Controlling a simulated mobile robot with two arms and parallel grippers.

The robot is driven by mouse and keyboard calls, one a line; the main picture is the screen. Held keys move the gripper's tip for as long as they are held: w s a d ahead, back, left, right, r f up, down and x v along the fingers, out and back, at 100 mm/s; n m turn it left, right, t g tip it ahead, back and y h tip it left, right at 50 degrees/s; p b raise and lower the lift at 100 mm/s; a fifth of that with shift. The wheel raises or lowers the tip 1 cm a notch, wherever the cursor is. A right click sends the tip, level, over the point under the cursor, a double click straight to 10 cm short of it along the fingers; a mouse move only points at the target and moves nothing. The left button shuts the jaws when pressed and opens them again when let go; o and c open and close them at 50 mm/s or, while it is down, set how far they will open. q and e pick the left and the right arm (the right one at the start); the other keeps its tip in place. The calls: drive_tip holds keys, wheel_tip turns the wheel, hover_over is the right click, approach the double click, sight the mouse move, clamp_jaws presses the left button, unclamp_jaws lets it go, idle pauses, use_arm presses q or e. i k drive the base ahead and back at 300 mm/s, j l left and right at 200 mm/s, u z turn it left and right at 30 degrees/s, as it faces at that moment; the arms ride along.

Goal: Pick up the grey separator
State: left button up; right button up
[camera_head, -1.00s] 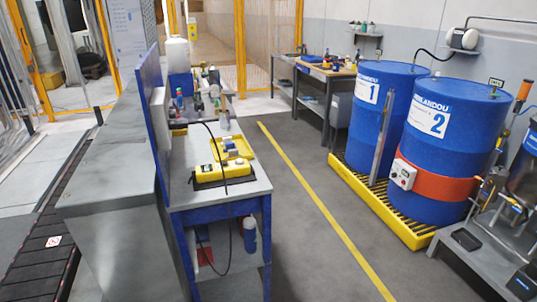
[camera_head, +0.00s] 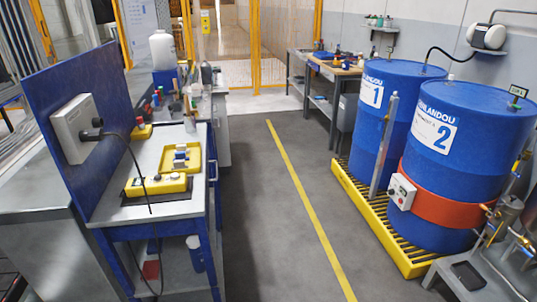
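I cannot pick out a grey separator for certain in the head view. The workbench (camera_head: 146,222) at left has a grey top and blue legs. Farther back on the bench stand several small bottles and tools, too small to tell apart. Neither of my grippers is in view.
Two blue drums, drum 1 (camera_head: 369,130) and drum 2 (camera_head: 440,180), stand on a yellow grated pallet (camera_head: 415,262) at right. A blue panel (camera_head: 75,95) backs the bench. A second table (camera_head: 335,72) stands farther back. The grey floor aisle with a yellow line (camera_head: 300,195) is clear.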

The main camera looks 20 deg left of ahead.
sight(180, 163)
drive_tip(key=i+l+z, duration=0.2)
drive_tip(key=i, duration=0.25)
drive_tip(key=i+l+z, duration=0.15)
drive_tip(key=i+l, duration=0.15)
drive_tip(key=i, duration=0.2)
drive_tip(key=i+u, duration=0.4)
drive_tip(key=i+l+u, duration=0.1)
drive_tip(key=u, duration=0.25)
drive_tip(key=i+l+u, duration=0.25)
drive_tip(key=u, duration=0.15)
drive_tip(key=i, duration=0.1)
